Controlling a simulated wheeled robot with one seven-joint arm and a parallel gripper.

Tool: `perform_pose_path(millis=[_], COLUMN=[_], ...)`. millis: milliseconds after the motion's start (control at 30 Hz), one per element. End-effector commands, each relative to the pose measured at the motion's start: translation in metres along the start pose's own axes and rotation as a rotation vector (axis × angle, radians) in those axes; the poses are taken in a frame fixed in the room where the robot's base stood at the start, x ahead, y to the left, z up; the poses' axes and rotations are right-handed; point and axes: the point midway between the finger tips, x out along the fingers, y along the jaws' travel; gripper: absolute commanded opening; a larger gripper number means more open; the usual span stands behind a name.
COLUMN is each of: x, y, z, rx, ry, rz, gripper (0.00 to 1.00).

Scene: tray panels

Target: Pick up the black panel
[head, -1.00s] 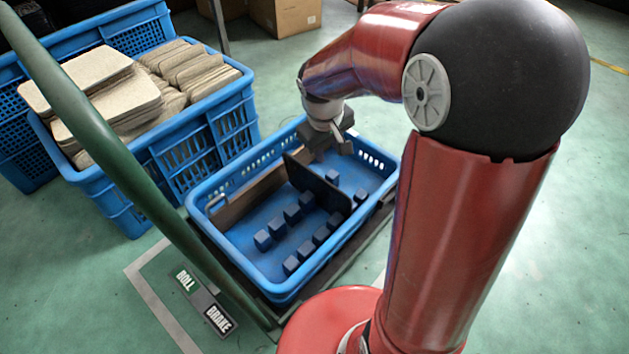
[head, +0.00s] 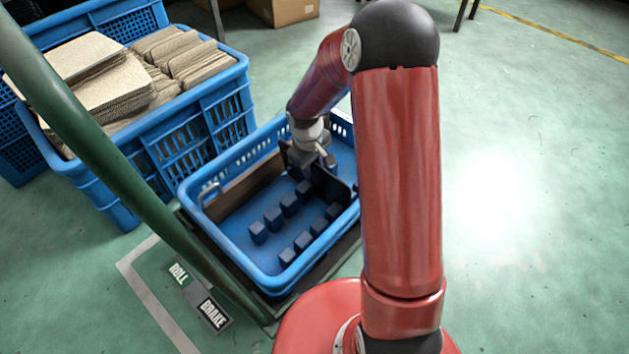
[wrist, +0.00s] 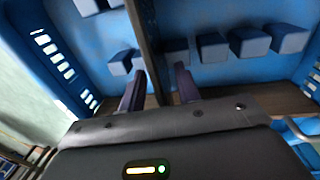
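The black panel (head: 331,186) stands on edge inside the blue tray crate (head: 226,248), partly hidden by my gripper and arm in the head view. In the wrist view the panel (wrist: 148,45) shows edge-on as a dark upright strip running between my two fingers. My gripper (wrist: 160,82) is open, one finger on each side of the panel. Gaps seem to show between fingers and panel, though contact is hard to judge. In the head view my gripper (head: 317,163) is down inside the crate at the panel's far end.
A brown panel (head: 240,187) stands along the crate's left side. Several dark blue blocks (head: 274,217) rise from the crate floor. A green bar (head: 110,160) crosses the left foreground. A larger blue crate (head: 215,130) with stacked tan sheets stands behind left.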

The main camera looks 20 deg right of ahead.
Motion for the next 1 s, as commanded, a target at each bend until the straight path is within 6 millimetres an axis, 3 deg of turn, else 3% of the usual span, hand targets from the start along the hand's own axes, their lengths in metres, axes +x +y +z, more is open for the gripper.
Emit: perform_pose_path(millis=[100, 333, 600, 1000], x=[0.0180, 0.0192, 0.0190, 0.0174], y=[-0.0004, 0.0001, 0.0000, 0.0003], z=[0.0002, -0.0002, -0.0001, -0.0002], rx=[0.001, 0.001, 0.001, 0.001], ry=[-0.002, 0.001, 0.000, 0.001], rz=[-0.001, 0.000, 0.000, 0.000], gripper=[0.33, 0.33, 0.00, 0.00])
